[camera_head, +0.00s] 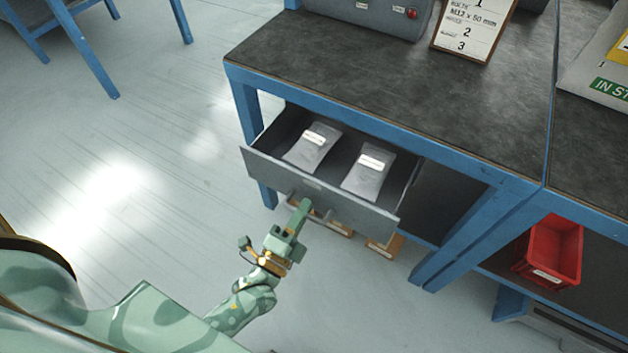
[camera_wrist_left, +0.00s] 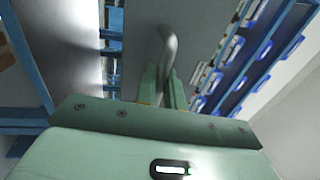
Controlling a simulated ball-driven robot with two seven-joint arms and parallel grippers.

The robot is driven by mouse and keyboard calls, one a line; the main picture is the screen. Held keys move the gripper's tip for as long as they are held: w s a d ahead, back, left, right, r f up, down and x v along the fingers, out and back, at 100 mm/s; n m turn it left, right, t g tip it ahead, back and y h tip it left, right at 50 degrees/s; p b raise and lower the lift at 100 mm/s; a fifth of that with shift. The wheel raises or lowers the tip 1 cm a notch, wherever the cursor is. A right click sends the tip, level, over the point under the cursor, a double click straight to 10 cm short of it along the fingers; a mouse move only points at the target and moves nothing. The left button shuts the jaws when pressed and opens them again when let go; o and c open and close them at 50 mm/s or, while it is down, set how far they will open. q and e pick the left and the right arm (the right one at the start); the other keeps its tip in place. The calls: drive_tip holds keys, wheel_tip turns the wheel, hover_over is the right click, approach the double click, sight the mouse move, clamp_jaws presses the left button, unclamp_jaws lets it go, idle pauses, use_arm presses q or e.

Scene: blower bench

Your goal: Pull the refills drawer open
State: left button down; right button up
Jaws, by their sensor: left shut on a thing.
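The refills drawer (camera_head: 262,165) is a grey drawer under the dark bench top, and it stands pulled out, with its inside in view. Two grey packets with white labels lie in it, a left packet (camera_head: 312,147) and a right packet (camera_head: 368,174). My left gripper (camera_head: 302,207) is at the middle of the drawer front, partly hiding the handle. In the left wrist view the gripper's fingers (camera_wrist_left: 162,88) are shut on the curved metal handle (camera_wrist_left: 168,48). My right gripper is not in view.
The bench (camera_head: 380,85) has blue legs and carries a grey box and a numbered sign (camera_head: 474,28). A red bin (camera_head: 553,252) sits on a lower shelf at the right. Cardboard boxes (camera_head: 384,246) are below the drawer.

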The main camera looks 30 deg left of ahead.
use_arm(q)
drive_tip(key=shift+s+p, duration=0.4)
drive_tip(key=shift+s, duration=1.9)
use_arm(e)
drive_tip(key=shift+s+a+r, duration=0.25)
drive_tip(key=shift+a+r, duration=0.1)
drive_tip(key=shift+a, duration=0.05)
use_arm(q)
drive_tip(key=shift+f, duration=0.1)
drive_tip(key=c, duration=1.6)
unclamp_jaws()
drive_tip(key=shift+c, duration=0.2)
drive_tip(key=shift+a, duration=0.1)
